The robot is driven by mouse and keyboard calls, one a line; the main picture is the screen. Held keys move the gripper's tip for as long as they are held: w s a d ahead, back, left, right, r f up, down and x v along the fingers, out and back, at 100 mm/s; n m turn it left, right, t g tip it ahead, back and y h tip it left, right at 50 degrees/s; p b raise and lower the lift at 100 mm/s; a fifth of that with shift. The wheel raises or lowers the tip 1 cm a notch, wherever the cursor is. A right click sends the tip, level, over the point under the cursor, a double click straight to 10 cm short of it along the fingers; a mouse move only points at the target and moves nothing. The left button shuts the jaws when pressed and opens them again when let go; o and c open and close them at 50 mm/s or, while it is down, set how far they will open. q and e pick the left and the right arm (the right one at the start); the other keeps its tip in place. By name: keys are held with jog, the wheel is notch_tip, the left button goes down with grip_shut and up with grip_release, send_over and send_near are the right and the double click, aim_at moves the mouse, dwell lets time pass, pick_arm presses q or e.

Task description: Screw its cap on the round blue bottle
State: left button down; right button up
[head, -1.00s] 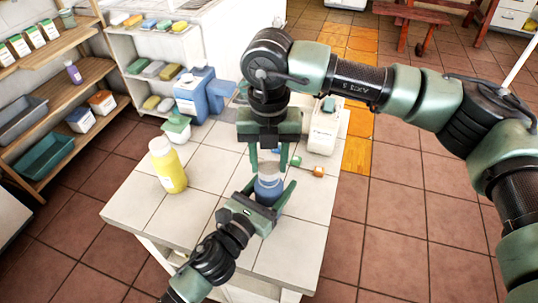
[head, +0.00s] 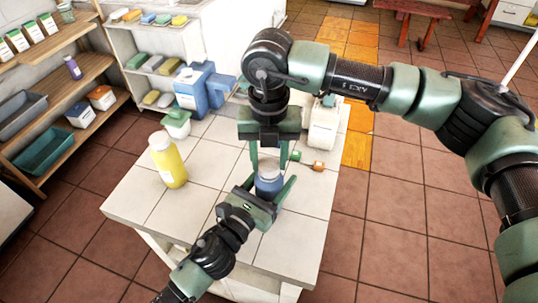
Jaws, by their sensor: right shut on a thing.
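The round blue bottle (head: 268,185) stands upright on the tiled table. My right gripper (head: 269,165) points straight down over its top, with a finger on each side of the neck. It is shut on a pale cap-like piece (head: 268,171) at the bottle's mouth, mostly hidden between the fingers. I cannot tell how far it sits on the neck. My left gripper (head: 279,181) comes in low from the front, with its fingers spread on either side of the bottle and apparently open.
A yellow bottle (head: 169,160) stands at the table's left. A white and green container (head: 177,124), a blue jug (head: 195,90) and a white container (head: 323,128) stand at the back. Small green (head: 296,156) and orange (head: 319,166) pieces lie right of the bottle. The front right tiles are clear.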

jog(key=shift+f, duration=0.2)
jog(key=m, duration=0.3)
jog(key=shift+m, duration=0.3)
jog(key=m, duration=0.6)
jog(key=shift+d, duration=0.1)
jog(key=m, duration=0.7)
jog(key=shift+s+f+m, duration=0.1)
jog(key=shift+s+m, duration=0.05)
jog(key=shift+m, duration=1.25)
jog(key=o, duration=1.3)
jog(key=shift+c, duration=0.2)
